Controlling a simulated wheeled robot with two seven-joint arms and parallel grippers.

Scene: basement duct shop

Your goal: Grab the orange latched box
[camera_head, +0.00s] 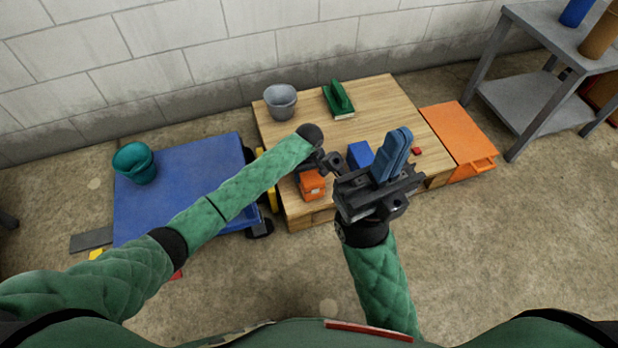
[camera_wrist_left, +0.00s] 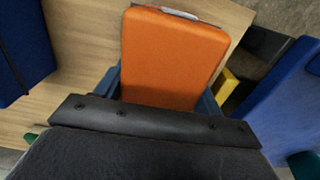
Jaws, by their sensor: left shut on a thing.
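The orange latched box (camera_head: 312,184) is at the front of the wooden platform in the head view, partly covered by my left gripper (camera_head: 315,176). In the left wrist view the orange box (camera_wrist_left: 172,55) fills the space between the blue fingers, with a grey latch or handle at its far end. My left gripper is shut on it. I cannot tell whether the box is resting on the wood or slightly raised. My right gripper (camera_head: 393,155) is to the right, above the platform, with its blue fingers together and nothing visible between them.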

